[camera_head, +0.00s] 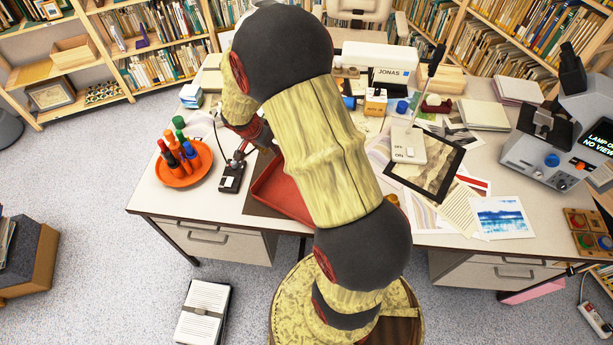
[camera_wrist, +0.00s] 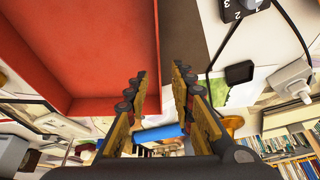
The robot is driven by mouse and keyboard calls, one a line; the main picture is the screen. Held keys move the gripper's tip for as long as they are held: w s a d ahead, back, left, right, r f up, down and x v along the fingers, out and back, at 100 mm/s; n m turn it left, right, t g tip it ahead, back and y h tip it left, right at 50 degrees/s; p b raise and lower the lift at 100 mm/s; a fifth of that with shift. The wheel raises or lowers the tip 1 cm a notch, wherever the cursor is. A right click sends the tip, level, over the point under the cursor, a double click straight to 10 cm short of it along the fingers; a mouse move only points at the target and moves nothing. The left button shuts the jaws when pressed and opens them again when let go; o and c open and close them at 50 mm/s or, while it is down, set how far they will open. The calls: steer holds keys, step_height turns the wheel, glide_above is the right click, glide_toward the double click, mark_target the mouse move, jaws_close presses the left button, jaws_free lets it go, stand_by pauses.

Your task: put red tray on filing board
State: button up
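The red tray (camera_head: 279,190) lies on the desk, partly hidden behind my arm in the head view. In the wrist view the red tray (camera_wrist: 80,45) fills the upper left, with its side wall running down between my fingers. My gripper (camera_wrist: 160,82) is open, with one finger on each side of that wall and a clear gap between them. A flat brown board (camera_head: 256,208) shows beside and apparently under the tray, and as a brown strip in the wrist view (camera_wrist: 190,35). Whether this is the filing board I cannot tell.
A round orange dish (camera_head: 174,176) with several markers stands left of the tray, near a small black device (camera_head: 231,178). A dark-edged board with a picture (camera_head: 432,175), papers and prints (camera_head: 503,217) cover the right side. A microscope-like machine (camera_head: 555,140) stands far right.

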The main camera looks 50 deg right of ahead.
steer(key=b+x, duration=0.2)
steer(key=x, duration=0.5)
steer(key=shift+d+f, duration=0.2)
steer(key=shift+d, duration=0.1)
steer(key=shift+c, duration=0.2)
jaws_close()
steer(key=shift+r, duration=0.1)
